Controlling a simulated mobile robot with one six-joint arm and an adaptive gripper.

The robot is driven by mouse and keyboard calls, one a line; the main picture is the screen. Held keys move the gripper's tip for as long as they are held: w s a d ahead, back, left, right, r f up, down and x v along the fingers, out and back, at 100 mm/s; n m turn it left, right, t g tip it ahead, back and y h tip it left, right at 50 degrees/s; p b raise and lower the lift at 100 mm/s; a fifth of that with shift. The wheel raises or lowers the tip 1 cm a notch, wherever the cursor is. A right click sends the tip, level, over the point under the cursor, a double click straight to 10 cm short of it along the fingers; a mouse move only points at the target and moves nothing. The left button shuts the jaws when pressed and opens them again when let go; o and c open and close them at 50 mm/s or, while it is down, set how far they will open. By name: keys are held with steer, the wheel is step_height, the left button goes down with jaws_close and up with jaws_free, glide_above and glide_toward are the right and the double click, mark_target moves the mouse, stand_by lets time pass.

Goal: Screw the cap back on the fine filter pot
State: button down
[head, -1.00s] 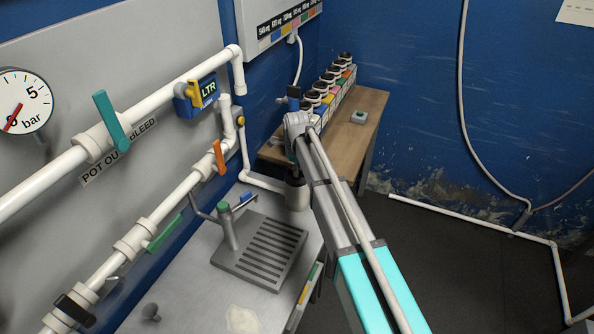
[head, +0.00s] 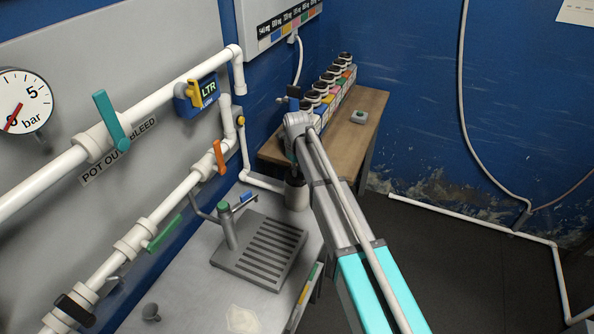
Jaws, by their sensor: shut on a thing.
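The fine filter pot appears to be the pale upright cylinder (head: 297,198) at the far right corner of the grey bench, partly hidden by my arm. A dark cap (head: 295,181) shows at its top, in line with the pot. I cannot tell how far the cap is seated or whether its thread is engaged. My gripper (head: 294,171) points down from above and is shut on the cap. My wrist and forearm hide most of the fingers.
A drain grate (head: 262,250) with a small tap (head: 227,225) lies left of the pot. White pipes with coloured valve handles run along the left wall. A wooden table (head: 352,130) behind holds a row of dark-capped jars (head: 328,92). Floor to the right is open.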

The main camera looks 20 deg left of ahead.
steer(key=c, duration=0.7)
jaws_free()
steer(key=shift+o, duration=0.2)
steer(key=shift+r, duration=0.1)
steer(key=shift+r+p, duration=2.2)
steer(key=shift+p, duration=0.05)
